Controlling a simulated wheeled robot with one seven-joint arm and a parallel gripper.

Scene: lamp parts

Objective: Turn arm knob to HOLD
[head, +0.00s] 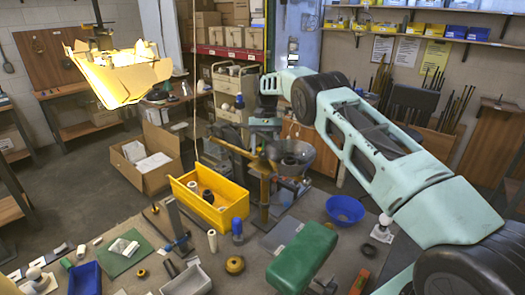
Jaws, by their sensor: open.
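My gripper (264,128) hangs from the end of my arm near the middle of the picture. It is small and dark here; it looks open, and I see nothing held in it. Just below it is a brown lamp-like arm (236,151) slanting across the top of a brass-coloured upright (265,192). The arm knob and any HOLD marking are too small or hidden to make out. I cannot tell whether the gripper touches the lamp arm. A dark grey cone-shaped shade (313,160) is right of the gripper.
A yellow bin (222,213) with dark round parts stands left of the upright. A lit lamp (118,75) hangs upper left. Small parts crowd the front.

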